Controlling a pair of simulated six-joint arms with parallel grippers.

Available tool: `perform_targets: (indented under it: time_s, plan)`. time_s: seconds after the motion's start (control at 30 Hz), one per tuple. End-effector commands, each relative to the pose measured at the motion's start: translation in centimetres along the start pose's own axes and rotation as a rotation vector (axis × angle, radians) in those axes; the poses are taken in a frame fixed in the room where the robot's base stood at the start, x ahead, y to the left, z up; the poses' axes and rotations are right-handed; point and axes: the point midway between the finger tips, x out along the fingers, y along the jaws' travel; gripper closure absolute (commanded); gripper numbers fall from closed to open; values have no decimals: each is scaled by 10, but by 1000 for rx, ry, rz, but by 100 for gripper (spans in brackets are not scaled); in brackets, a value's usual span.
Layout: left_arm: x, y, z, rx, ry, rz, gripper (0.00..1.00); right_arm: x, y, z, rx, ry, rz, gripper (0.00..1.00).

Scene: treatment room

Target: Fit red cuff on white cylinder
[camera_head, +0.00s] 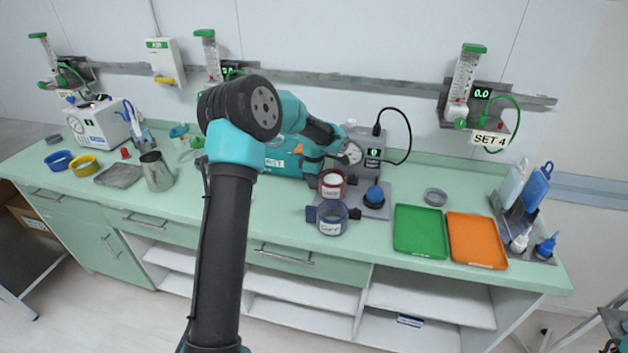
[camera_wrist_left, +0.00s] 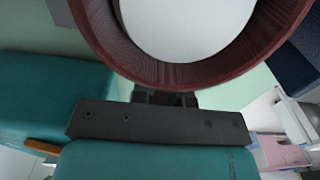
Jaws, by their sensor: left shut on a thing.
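The red cuff (camera_head: 322,187) is a dark red ring at the middle of the counter in the head view. My left gripper (camera_head: 328,166) is shut on its wall from the back. The white cylinder (camera_head: 333,182) shows inside the ring. In the left wrist view the cuff (camera_wrist_left: 155,75) fills the top, with the round white cylinder (camera_wrist_left: 185,25) within its opening. A gap shows between them on the near side. The cuff looks around or just above the cylinder; how low it sits is hidden.
A dark blue cuff (camera_head: 327,227) around a labelled white cylinder stands just in front. A blue-capped piece (camera_head: 375,195) and a gauge device (camera_head: 371,150) are close right. Green (camera_head: 420,232) and orange (camera_head: 477,241) trays lie further right.

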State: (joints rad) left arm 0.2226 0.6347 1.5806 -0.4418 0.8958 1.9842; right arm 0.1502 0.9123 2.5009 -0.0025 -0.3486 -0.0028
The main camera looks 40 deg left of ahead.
Motion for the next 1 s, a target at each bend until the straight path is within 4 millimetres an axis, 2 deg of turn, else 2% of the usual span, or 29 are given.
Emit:
perform_targets:
  time_s: [0.47,0.5,0.8,1.0]
  plan:
    - [1,0,0,0,0,1,100,0,0,0,0,0,0,57]
    - [1,0,0,0,0,1,84,0,0,0,0,0,0,57]
    - [1,0,0,0,0,1,56,0,0,0,0,0,0,57]
    - [1,0,0,0,0,0,56,0,0,0,0,0,0,57]
